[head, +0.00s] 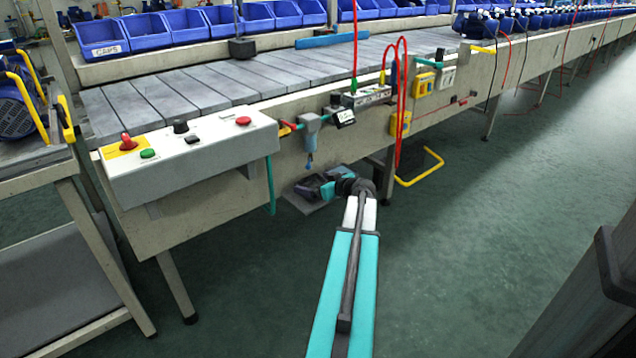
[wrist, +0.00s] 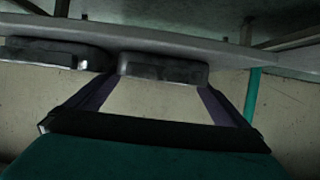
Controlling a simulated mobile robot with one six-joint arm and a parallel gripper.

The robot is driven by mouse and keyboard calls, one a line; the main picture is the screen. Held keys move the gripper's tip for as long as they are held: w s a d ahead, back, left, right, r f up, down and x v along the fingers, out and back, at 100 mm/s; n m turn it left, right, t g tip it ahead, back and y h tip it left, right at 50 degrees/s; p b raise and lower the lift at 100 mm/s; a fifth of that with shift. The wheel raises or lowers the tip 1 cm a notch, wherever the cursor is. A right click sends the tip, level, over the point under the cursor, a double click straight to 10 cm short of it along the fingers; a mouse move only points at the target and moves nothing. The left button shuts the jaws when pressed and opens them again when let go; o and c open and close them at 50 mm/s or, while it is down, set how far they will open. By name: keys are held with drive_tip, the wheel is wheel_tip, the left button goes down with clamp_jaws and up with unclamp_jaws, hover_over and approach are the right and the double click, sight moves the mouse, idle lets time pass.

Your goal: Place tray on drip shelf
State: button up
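My gripper (head: 312,187) reaches under the side of the conveyor line in the head view, small and partly dark. A flat grey piece (head: 305,204) shows beside and below it; I cannot tell whether it is the tray or the drip shelf. In the wrist view the purple-edged fingers of my gripper (wrist: 157,92) stand apart. A dark block (wrist: 163,70) lies at their tips, and a second dark block (wrist: 55,54) is to the left. A grey edge (wrist: 225,48) runs across just beyond both blocks. I cannot tell whether the fingers press on the block.
The conveyor's beige side panel (head: 372,135) is close above my gripper. A control box (head: 190,158) juts out at left. A teal hose (head: 270,186), red cables (head: 400,100) and a yellow bar (head: 425,170) hang nearby. The green floor (head: 500,220) at right is clear.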

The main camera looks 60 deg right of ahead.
drive_tip(key=shift+r, duration=0.15)
drive_tip(key=shift+r+p, duration=0.5)
drive_tip(key=shift+p, duration=0.5)
drive_tip(key=p+v, duration=0.2)
drive_tip(key=v, duration=1)
drive_tip(key=shift+d+f+p, duration=0.1)
drive_tip(key=shift+d+p, duration=0.05)
drive_tip(key=shift+p, duration=0.2)
